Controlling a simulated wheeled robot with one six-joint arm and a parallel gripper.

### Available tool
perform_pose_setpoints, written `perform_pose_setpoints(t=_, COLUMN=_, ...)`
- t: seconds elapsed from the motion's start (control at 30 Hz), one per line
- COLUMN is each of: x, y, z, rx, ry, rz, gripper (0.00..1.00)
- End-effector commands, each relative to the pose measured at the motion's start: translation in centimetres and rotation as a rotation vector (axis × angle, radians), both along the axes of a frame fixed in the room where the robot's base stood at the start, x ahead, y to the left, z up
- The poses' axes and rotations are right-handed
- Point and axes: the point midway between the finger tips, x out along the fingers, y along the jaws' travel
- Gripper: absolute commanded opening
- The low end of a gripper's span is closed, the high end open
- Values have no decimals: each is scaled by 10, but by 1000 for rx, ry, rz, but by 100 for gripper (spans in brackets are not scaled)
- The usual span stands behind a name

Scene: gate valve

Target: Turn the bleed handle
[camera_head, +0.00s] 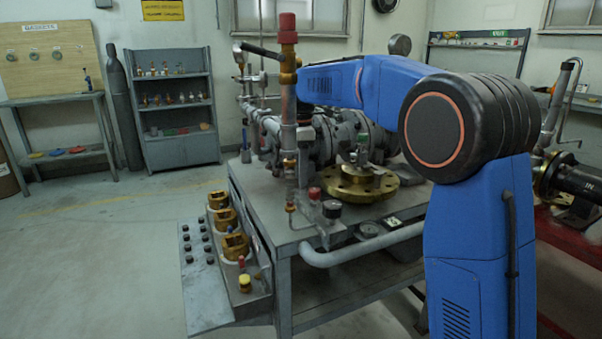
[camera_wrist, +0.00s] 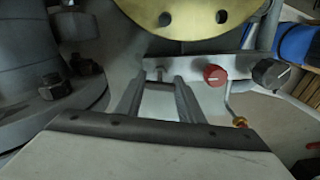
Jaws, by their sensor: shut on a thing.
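In the wrist view, my gripper (camera_wrist: 160,84) reaches toward a grey plate, its two fingers on either side of a small grey handle (camera_wrist: 160,73), which I take for the bleed handle. The fingers are shut on it, with a gap between them; the exact contact is hard to see. A red knob (camera_wrist: 215,75) and a black knob (camera_wrist: 270,73) sit to its right. In the head view, the red knob (camera_head: 314,193) and black knob (camera_head: 331,209) show at the bench front. My gripper and the small handle cannot be made out there.
Grey bolted pipework (camera_wrist: 50,80) stands close on the left.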

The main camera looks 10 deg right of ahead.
Motion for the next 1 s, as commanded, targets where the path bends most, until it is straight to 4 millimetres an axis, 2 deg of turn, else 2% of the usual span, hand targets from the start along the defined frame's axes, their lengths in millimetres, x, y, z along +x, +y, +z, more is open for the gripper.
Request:
perform_pose_setpoints(t=0.3, x=0, y=0, z=1, rx=0, ry=-2, rz=105, gripper=12)
perform_pose_setpoints(t=0.8, x=0, y=0, z=1, rx=0, ry=-2, rz=120, gripper=12)
perform_pose_setpoints(t=0.83, x=0, y=0, z=1, rx=0, ry=-2, rz=120, gripper=39)
perform_pose_setpoints(t=0.9, x=0, y=0, z=1, rx=0, ry=-2, rz=120, gripper=53)
perform_pose_setpoints(t=1.0, x=0, y=0, z=0, rx=0, ry=-1, rz=120, gripper=53)
